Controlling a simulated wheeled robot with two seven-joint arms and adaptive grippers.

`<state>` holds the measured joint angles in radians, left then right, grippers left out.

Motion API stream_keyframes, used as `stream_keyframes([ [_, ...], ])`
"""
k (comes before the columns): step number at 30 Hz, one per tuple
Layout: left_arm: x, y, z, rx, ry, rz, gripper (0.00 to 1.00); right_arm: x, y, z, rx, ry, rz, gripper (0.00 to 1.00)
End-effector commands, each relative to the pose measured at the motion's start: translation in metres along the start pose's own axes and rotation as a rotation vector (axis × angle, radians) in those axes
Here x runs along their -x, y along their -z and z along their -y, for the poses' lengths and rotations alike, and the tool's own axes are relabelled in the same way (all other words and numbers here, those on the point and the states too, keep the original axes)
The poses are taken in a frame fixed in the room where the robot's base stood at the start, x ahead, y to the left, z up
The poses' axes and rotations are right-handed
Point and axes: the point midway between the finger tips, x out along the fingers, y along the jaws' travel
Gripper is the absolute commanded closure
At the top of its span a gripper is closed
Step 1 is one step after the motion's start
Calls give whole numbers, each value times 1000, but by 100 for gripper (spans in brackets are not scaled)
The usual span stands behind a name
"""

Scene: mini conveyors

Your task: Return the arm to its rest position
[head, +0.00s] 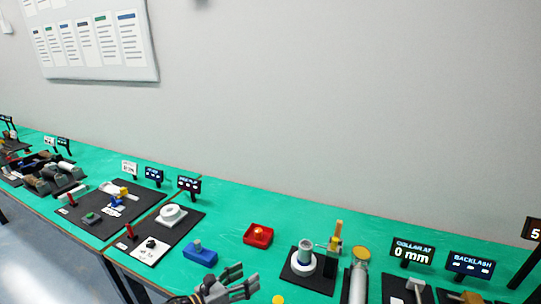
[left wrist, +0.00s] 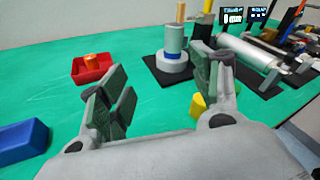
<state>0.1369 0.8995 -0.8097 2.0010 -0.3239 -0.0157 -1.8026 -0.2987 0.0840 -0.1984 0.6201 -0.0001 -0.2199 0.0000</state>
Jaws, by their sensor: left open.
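My left gripper (head: 238,285) comes in at the bottom middle of the head view, over the front part of the green bench. My right gripper is not in view.
A grey and white cylinder (head: 304,259) on a black plate stands to the right. A yellow piece (left wrist: 198,106) is close by the right finger. Label signs (head: 413,251) and a long roller (head: 358,278) stand farther right.

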Motion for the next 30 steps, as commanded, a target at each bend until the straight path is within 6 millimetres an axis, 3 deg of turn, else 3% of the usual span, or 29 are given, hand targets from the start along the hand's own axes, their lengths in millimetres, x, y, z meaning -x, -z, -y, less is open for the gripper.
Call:
stream_keyframes([
  [8,-8,-13,4,401,-151,65,36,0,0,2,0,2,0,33],
  [14,-2,-17,-2,759,-289,129,36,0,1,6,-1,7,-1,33],
  [22,21,-10,-15,1244,-483,237,36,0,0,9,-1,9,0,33],
  [30,59,14,-26,1719,-699,379,36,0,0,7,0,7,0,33],
])
